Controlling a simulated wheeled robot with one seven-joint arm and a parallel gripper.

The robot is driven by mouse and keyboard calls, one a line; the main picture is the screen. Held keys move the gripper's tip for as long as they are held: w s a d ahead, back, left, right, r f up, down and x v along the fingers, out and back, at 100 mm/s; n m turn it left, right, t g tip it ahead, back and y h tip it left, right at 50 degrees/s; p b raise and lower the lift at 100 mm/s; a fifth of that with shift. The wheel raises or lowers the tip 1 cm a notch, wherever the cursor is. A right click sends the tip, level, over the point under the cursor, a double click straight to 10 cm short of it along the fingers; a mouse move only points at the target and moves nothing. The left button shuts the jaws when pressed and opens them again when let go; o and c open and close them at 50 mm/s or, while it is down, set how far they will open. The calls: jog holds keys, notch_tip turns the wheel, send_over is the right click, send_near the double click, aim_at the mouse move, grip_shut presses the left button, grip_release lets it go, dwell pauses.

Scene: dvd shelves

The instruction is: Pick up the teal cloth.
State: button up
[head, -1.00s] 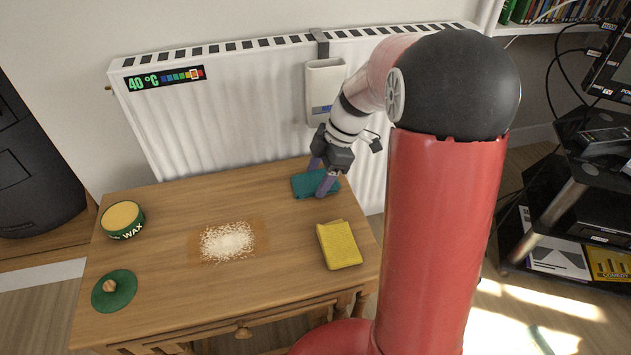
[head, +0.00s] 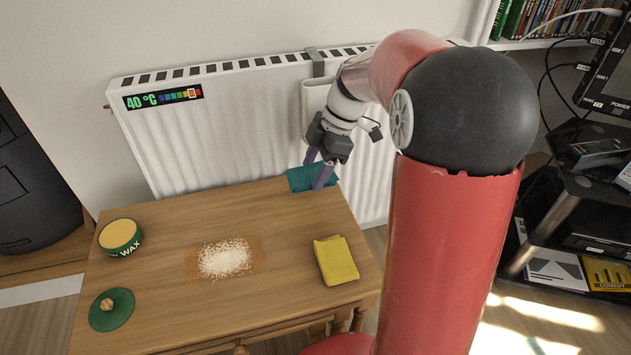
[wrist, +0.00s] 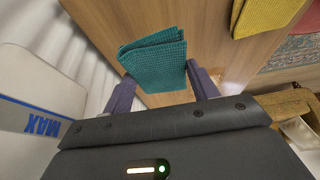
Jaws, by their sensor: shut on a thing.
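The teal cloth (head: 311,178) is folded and shows at the table's back right in the head view. It also shows in the wrist view (wrist: 155,62), sitting between the two purple fingers. My gripper (head: 318,177) is shut on the cloth, one finger on each side of it; it also shows in the wrist view (wrist: 163,92). The cloth appears raised over the back edge of the table, near the radiator. Its far finger is partly hidden by the cloth in the head view.
The wooden table (head: 165,215) also bears a yellow cloth (head: 336,260), a patch of pale crumbs (head: 225,258), a green wax tin (head: 120,236) and its green lid (head: 111,309). A white radiator (head: 230,140) with a box hung on it stands close behind my gripper.

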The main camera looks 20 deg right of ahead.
aim_at(315, 171)
notch_tip(315, 171, up, 13)
jog(key=p, duration=0.1)
jog(key=shift+p, duration=0.3)
